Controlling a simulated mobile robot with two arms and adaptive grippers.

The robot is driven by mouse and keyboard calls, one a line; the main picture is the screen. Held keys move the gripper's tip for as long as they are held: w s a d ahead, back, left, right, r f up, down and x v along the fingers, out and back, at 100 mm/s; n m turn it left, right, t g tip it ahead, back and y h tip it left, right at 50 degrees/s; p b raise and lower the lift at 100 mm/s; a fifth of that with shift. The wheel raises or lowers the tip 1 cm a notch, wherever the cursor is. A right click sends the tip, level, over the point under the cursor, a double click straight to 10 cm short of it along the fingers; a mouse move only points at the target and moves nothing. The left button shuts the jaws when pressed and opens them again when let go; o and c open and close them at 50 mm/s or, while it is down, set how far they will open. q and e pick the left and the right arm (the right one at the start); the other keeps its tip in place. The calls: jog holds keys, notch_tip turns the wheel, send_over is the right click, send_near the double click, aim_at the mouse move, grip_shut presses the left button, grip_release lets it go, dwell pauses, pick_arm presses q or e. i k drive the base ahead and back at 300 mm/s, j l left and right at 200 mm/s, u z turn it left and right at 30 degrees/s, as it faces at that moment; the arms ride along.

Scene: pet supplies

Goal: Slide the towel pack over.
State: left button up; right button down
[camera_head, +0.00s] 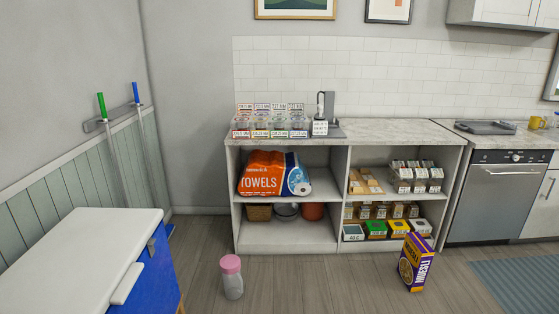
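The towel pack (262,175) is an orange and white plastic-wrapped bundle with "TOWELS" printed on its front. It sits on the upper shelf of the left compartment of the open shelf unit (341,200), under the countertop. It takes up the left and middle part of that shelf, and the bare shelf (326,186) shows to its right. Neither of my grippers is in the head view.
A pink-lidded jar (232,278) and a purple and yellow box (416,262) stand on the floor before the unit. A blue chest with a white lid (75,262) is at the lower left. Baskets and bowls (286,210) sit below the pack. A dishwasher (499,200) stands right.

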aim_at(264, 174)
jog(key=i, duration=1.65)
